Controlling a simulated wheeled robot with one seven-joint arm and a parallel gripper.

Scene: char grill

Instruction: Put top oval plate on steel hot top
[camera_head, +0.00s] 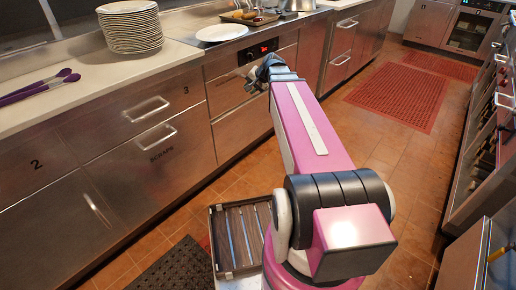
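A stack of white oval plates (130,27) stands on the counter at the upper left. Its top plate (127,6) is partly cut by the picture's upper edge. A single white plate (221,33) lies flat and apart from the stack, to its right. It rests near the front edge of what looks like the steel hot top (190,36). My gripper (262,72) is dark and small in view, in front of the control panel, to the right of and nearer than the single plate. It looks apart from both plates and stack. Its finger opening cannot be made out.
A tray with food (250,17) and metal pans stand behind the single plate. Purple-handled tongs (38,87) lie on the left counter. Steel drawers (150,145) line the front. A slatted dark tray (240,237) is beside my arm. The tiled floor at right is open, with red mats (400,95).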

